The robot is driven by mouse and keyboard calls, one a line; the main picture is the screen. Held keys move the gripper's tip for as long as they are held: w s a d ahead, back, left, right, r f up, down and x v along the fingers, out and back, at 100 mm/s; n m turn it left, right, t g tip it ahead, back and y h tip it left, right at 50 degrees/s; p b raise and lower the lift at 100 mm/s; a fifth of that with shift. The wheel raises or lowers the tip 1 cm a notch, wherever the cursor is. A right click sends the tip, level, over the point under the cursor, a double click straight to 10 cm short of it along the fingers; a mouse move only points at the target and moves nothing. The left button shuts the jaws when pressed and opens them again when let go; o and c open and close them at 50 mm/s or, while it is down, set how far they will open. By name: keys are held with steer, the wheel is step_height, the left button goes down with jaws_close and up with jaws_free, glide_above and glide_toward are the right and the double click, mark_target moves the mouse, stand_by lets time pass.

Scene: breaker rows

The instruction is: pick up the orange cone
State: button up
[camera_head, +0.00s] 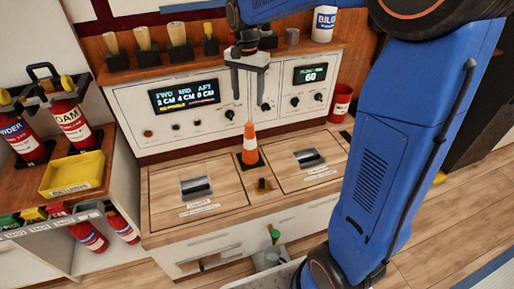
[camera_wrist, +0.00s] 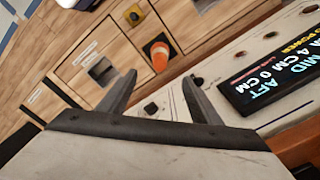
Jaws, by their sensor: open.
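The orange cone (camera_head: 250,145) has a white band and a dark square base, and stands upright on the wooden counter between two hatch panels, in front of the control panel. It also shows in the wrist view (camera_wrist: 160,56), beyond the fingers and apart from them. My gripper (camera_head: 247,96) hangs above the cone in the head view, in front of the control panel. In the wrist view its two fingers (camera_wrist: 160,92) are spread with nothing between them.
The control panel (camera_head: 130,103) with lit displays and knobs rises behind the cone. A small brass knob (camera_head: 263,186) stands in front of it. A yellow tray (camera_head: 74,174) and red extinguishers (camera_head: 70,120) are at left. A red bucket (camera_head: 340,103) is at right.

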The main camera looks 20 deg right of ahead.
mark_target(249, 124)
step_height(249, 124, down, 12)
steer(key=shift+w+d+f, duration=0.1)
steer(key=shift+w, duration=0.05)
steer(key=shift+w+d+f, duration=0.1)
steer(key=shift+w+f, duration=0.05)
steer(key=shift+f, duration=2.5)
jaws_close()
